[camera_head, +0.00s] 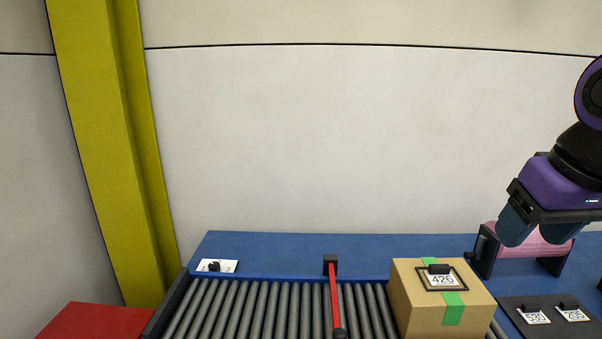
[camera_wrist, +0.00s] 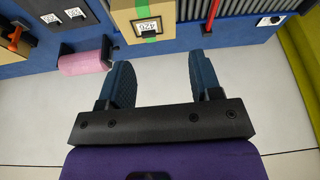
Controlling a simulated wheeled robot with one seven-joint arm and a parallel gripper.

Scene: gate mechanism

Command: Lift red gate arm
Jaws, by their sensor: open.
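The red gate arm (camera_head: 334,295) is a thin bar lying across the roller conveyor in the head view, from a black bracket (camera_head: 330,264) at the back to a dark end at the front. In the wrist view the red bar (camera_wrist: 212,14) shows at the top, with its black bracket (camera_wrist: 207,29) below it. My gripper (camera_head: 530,236) is at the right of the head view, in front of the pink roll and well right of the gate arm. In the wrist view my gripper (camera_wrist: 164,72) has its blue fingers wide apart with nothing between them.
A cardboard box (camera_head: 420,306) labelled 426 with green tape sits on the roller conveyor (camera_head: 262,310), right of the gate arm. A pink roll (camera_wrist: 84,63) hangs in a black holder. Labels 530 (camera_head: 535,317) and 205 (camera_head: 573,314) lie at right. A yellow post (camera_head: 105,130) stands at left.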

